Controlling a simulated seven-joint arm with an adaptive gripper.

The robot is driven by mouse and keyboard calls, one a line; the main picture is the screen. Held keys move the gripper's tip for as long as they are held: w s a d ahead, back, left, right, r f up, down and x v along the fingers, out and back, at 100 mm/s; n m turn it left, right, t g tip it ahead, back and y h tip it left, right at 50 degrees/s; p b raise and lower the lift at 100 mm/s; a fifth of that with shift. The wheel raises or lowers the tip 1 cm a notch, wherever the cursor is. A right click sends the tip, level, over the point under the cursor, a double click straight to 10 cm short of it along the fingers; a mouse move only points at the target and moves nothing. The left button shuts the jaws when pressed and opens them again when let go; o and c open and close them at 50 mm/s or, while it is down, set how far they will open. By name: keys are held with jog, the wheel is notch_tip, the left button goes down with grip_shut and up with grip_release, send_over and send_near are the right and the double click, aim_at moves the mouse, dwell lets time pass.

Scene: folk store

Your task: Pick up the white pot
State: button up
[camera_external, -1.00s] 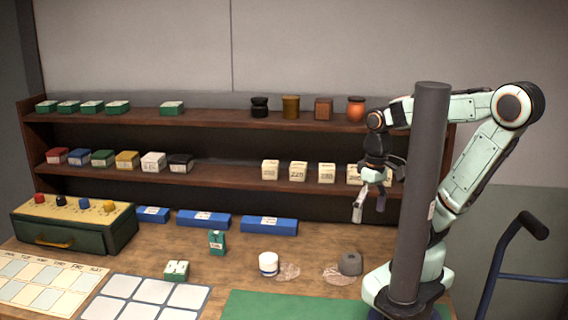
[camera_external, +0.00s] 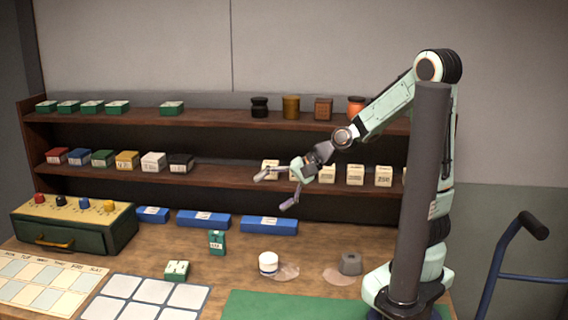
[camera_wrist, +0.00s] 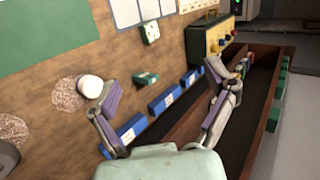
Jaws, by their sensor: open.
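The white pot (camera_external: 268,263) stands upright on the wooden table, at the left edge of a pale round patch (camera_external: 286,272). It also shows in the wrist view (camera_wrist: 90,87), just beyond the tip of one finger. My gripper (camera_external: 275,190) is open and empty, in the air in front of the lower shelf, above and behind the pot in the external view. In the wrist view its two fingers (camera_wrist: 165,100) are spread wide with nothing between them close by.
A grey round object (camera_external: 350,263) stands right of the pot. Blue boxes (camera_external: 268,225) lie behind it, and a small green box (camera_external: 217,242) stands to its left. The shelf unit (camera_external: 225,182) with several boxes is close to my gripper. A dark post (camera_external: 422,190) stands before my arm.

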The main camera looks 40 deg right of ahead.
jog(key=w+f+m+t+y, duration=0.1)
jog(key=w+f+m+y, duration=0.1)
jog(key=w+f+m, duration=0.3)
jog(key=m+t, duration=0.2)
jog(key=m, duration=0.5)
send_over(268, 263)
jog(key=w+d, duration=0.1)
jog(key=w, duration=0.1)
notch_tip(268, 263, down, 5)
jog(key=s+d+f+m, duration=0.1)
jog(key=f+m, duration=0.1)
jog(key=f, duration=0.2)
jog(key=s+d+f+m, duration=0.1)
jog(key=s+f+m, duration=0.1)
jog(key=f+m, duration=0.1)
jog(key=s+d+f+m+t+h, duration=0.1)
jog(key=f+m, duration=0.2)
jog(key=f, duration=0.3)
jog(key=shift+s+d, duration=0.25)
jog(key=shift+d, duration=0.15)
jog(key=shift+d+f+m, duration=0.15)
jog(key=shift+f+m, duration=0.05)
jog(key=shift+m, duration=0.1)
jog(key=shift+h, duration=0.3)
jog(key=x, duration=0.6)
jog(key=shift+w, duration=0.25)
jog(key=c, duration=1.3)
